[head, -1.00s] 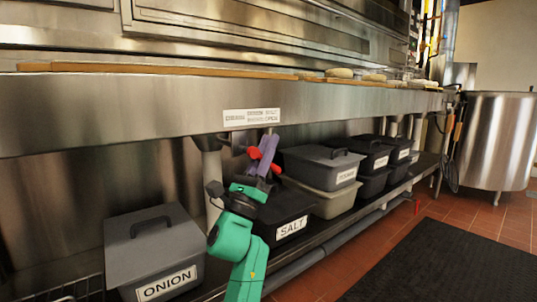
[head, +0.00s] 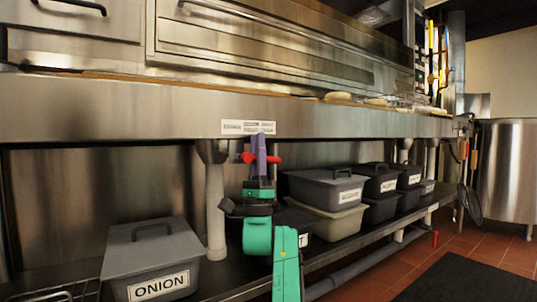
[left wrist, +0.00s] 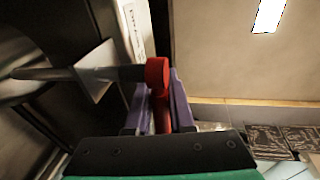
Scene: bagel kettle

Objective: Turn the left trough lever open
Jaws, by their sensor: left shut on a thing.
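The red trough lever (head: 247,158) is below the trough's steel front, under a white label (head: 248,127). My left gripper (head: 259,150), with purple fingers, reaches up from below and is shut on the lever. Red shows on both sides of the fingers in the head view. In the left wrist view the lever's red round end and shaft (left wrist: 157,75) sit between the two purple fingers (left wrist: 161,103). The gripper hides the middle of the lever in the head view. My right gripper is in neither view.
The steel trough (head: 110,112) runs across above my arm. A drain pipe (head: 215,205) stands left of the gripper. An onion bin (head: 150,255) and several lidded bins (head: 325,188) stand on the lower shelf. A large steel kettle (head: 507,175) stands far right.

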